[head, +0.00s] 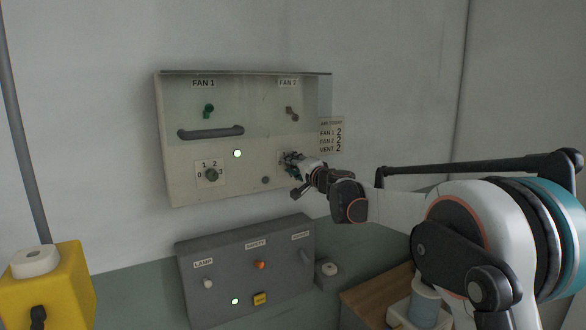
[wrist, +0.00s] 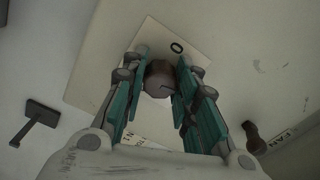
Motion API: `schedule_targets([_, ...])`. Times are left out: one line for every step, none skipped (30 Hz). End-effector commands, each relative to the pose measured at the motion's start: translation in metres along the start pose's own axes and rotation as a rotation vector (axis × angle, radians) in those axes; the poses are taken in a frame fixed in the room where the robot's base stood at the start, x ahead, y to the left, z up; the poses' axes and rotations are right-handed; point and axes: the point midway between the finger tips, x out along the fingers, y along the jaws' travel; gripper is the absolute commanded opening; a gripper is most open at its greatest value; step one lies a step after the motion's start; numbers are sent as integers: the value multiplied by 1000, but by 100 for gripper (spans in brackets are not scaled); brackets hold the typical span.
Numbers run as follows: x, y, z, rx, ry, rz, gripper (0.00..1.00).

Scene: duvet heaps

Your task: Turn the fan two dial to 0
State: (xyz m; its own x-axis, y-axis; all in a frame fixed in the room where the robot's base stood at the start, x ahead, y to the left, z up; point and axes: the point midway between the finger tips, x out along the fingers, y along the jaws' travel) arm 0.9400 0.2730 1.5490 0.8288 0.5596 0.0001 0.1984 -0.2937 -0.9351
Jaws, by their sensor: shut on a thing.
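The fan two dial is a round grey-brown knob (wrist: 160,76) on a pale square plate (wrist: 178,35) with a printed 0. A short dark line shows on the knob, but I cannot tell which number it points to. My gripper (wrist: 158,84) has its teal-padded fingers on either side of the knob and is shut on it. In the head view my gripper (head: 291,164) is at the lower right of the wall panel (head: 240,185), below the FAN 2 label (head: 288,83), and hides most of the dial.
A clear cover spans the panel's upper part. A grey control box (head: 245,270) sits below. A sign (head: 331,135) hangs at right.

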Motion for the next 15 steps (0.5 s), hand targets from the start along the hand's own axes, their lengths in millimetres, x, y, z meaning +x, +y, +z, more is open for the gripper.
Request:
schedule_targets([0,2,2,-44,-2,0,4])
schedule_targets([0,2,2,-72,-2,0,4])
schedule_targets([0,2,2,-110,-2,0,4])
schedule_targets([0,2,2,-139,-2,0,4])
schedule_targets([0,2,2,-167,-2,0,4])
schedule_targets([0,2,2,-205,-2,0,4])
schedule_targets([0,2,2,-234,-2,0,4])
schedule_targets([0,2,2,-262,-2,0,4])
schedule_targets([0,3,2,-300,-2,0,4])
schedule_targets([0,3,2,-329,-2,0,4])
schedule_targets([0,3,2,-357,-2,0,4])
schedule_targets([0,3,2,-395,-2,0,4])
schedule_targets([0,3,2,-424,-2,0,4])
schedule_targets([0,3,2,-453,-2,0,4])
schedule_targets([0,3,2,-490,-2,0,4])
